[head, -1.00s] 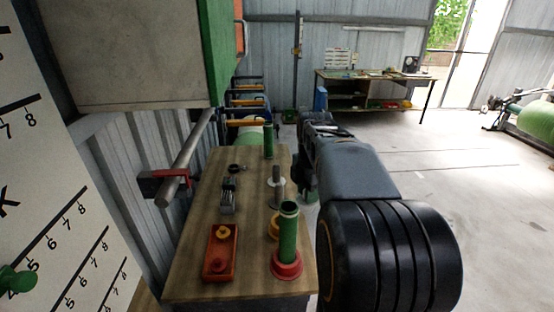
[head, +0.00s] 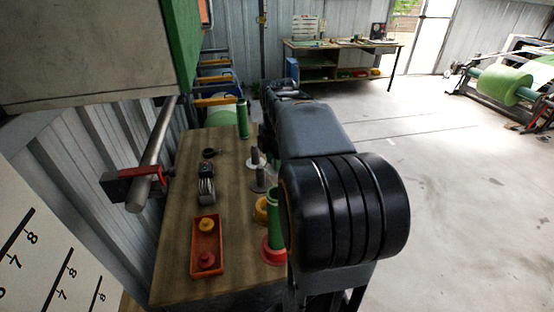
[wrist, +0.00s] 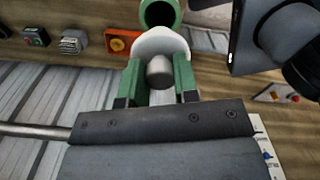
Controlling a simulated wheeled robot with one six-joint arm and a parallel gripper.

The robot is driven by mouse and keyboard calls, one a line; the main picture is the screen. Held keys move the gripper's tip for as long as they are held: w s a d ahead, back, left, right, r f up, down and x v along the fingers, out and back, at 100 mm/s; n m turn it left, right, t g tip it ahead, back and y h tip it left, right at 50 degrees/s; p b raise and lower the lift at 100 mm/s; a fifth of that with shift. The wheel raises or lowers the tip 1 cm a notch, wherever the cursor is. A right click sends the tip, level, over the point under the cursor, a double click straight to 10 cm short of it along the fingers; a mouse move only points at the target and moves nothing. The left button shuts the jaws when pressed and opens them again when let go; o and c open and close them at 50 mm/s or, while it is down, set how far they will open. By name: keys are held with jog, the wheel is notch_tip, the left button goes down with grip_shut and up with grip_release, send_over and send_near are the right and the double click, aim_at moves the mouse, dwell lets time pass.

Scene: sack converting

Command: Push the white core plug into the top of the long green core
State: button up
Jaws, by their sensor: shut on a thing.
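My gripper (wrist: 159,85) shows in the wrist view with green fingers shut on the white core plug (wrist: 160,42), which has a white flange and a grey round stub. A green core (wrist: 172,6) stands just beyond the plug; its dark open top shows uncovered. The flange overlaps the rim in this view; I cannot tell if they touch. In the head view the long green core (head: 276,215) stands upright on a red base (head: 270,250), partly hidden by my arm. My gripper and the held plug are hidden there.
The wooden bench (head: 172,270) carries an orange tray (head: 196,262), a grey block (head: 206,188), a yellow ring (head: 261,210) and small upright pegs (head: 257,157). A steel bar (head: 160,140) juts beside the bench. Open floor lies right.

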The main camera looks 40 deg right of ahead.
jog(key=shift+f, duration=0.1)
notch_tip(320, 180, down, 8)
jog(key=b, duration=0.6)
dwell(0.6)
jog(key=o, duration=1)
notch_tip(320, 180, up, 14)
jog(key=shift+f, duration=0.1)
dwell(0.8)
